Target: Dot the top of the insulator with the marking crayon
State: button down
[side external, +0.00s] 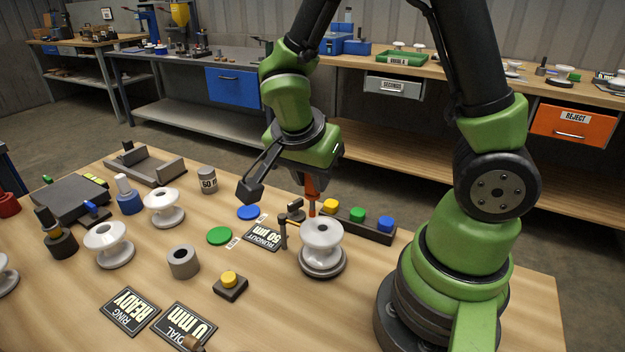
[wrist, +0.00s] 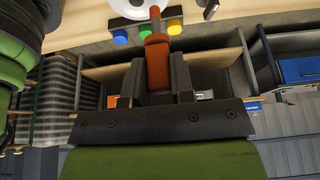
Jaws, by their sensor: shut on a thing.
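My gripper (side external: 311,178) is shut on an orange-red marking crayon (side external: 312,192), which points down. The crayon (wrist: 157,62) also shows between the jaws in the wrist view. A white insulator (side external: 322,236) stands upright on a round grey base at the front right of the table. The crayon's lower end is at the insulator's top, toward its left-hand side in the side view; I cannot tell whether it touches. In the wrist view, only part of the insulator (wrist: 128,6) shows at the top edge, beyond the crayon.
A dark gauge stand (side external: 284,228) is close left of the insulator. A strip with yellow, green and blue buttons (side external: 358,220) lies just behind it. A yellow button box (side external: 230,287), grey ring (side external: 183,262) and other white insulators (side external: 109,244) stand left. Signs lie flat at the front.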

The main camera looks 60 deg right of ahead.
jog(key=shift+r, duration=2.8)
jog(key=shift+w+a+f+n, duration=0.1)
jog(key=shift+a+n, duration=0.1)
jog(key=shift+n, duration=0.3)
jog(key=w+a+n+t+y, duration=0.3)
jog(key=w+n, duration=0.4)
jog(key=n, duration=0.9)
jog(key=shift+w+n+t+y, duration=0.2)
jog(key=shift+n+t+y, duration=0.2)
jog(key=shift+t+y, duration=0.4)
